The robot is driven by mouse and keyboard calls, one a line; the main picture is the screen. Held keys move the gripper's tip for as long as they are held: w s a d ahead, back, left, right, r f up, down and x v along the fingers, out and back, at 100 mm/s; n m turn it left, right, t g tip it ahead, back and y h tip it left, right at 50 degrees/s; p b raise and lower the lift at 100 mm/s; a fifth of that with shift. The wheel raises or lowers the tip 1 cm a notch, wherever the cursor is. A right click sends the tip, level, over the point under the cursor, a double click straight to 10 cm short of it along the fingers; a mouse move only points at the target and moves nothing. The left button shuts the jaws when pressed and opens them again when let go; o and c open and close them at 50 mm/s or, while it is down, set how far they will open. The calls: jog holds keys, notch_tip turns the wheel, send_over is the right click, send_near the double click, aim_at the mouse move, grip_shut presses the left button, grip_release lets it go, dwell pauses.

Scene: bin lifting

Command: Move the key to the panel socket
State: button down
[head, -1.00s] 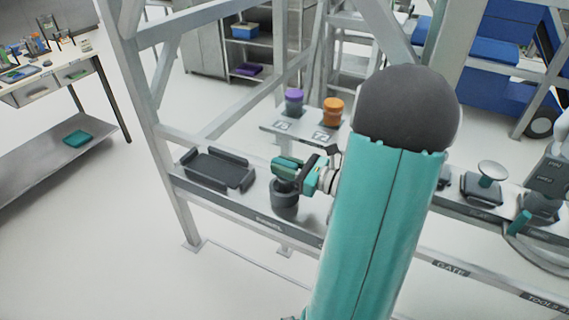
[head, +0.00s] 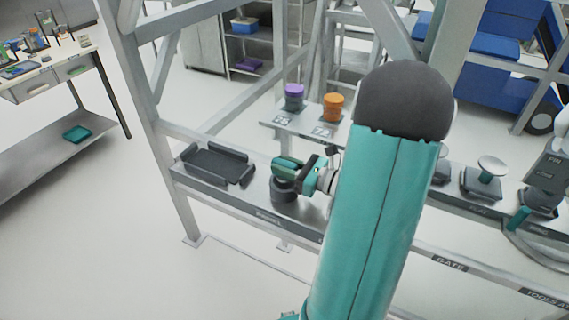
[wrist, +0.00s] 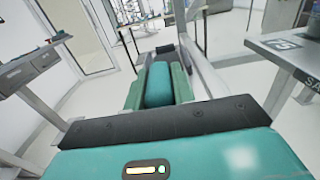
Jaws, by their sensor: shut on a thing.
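My gripper (head: 285,168) is shut on the key, whose teal rounded handle (wrist: 158,85) sits between the two green fingers in the wrist view. In the head view the gripper is directly above a dark round socket (head: 284,194) on the shelf with the panel label (head: 268,218). The gripper and key cover the socket's top. The key's lower end is hidden, so I cannot tell whether it is inside the socket.
A dark empty tray (head: 217,164) lies left of the socket. Purple (head: 294,97) and orange (head: 333,107) capped cylinders stand on a shelf behind. A metal frame post (head: 140,90) rises at the left. More fixtures (head: 482,182) stand at the right.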

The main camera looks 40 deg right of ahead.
dwell(0.4)
jog(key=c, duration=0.5)
grip_release()
jog(key=shift+r, duration=4.45)
